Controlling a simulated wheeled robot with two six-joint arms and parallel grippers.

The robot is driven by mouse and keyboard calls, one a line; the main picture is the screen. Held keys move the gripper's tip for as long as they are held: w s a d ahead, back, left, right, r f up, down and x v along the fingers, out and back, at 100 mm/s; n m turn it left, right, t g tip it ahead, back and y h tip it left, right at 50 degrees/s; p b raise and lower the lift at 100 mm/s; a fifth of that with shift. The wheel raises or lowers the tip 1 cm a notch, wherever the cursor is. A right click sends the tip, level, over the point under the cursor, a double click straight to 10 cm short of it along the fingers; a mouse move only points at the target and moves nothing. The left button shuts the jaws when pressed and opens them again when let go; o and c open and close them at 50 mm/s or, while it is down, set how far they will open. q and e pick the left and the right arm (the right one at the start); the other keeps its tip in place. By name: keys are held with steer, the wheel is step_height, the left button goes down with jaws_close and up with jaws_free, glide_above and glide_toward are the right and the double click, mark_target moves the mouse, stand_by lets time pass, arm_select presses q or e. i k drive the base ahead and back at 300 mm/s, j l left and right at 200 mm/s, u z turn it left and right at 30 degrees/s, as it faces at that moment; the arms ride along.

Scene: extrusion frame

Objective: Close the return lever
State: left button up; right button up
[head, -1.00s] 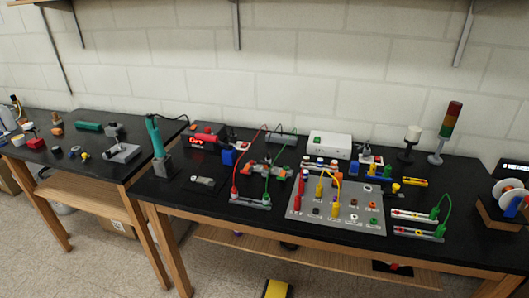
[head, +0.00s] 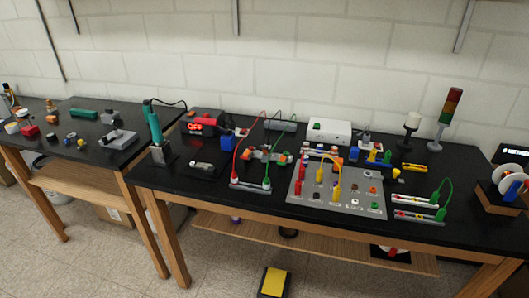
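Neither of my grippers is in view. I cannot identify a return lever with certainty. A small grey fitting with orange and green ends (head: 266,156) lies mid-table on the black bench (head: 215,180); its details are too small to tell whether it has a lever. A grey device (head: 118,138) on the left bench has an upright part, also too small to read.
A grey panel (head: 350,203) with coloured plugs lies mid-bench. A green-handled tool (head: 154,125) stands at left, beside a red-lit display (head: 202,125). A signal tower (head: 451,112) and white reels (head: 508,178) are at right. A yellow-topped object (head: 274,281) is on the floor.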

mark_target(264, 148)
steer(key=i+l+u, duration=0.15)
steer(key=i+l, duration=0.5)
steer(key=i, duration=0.15)
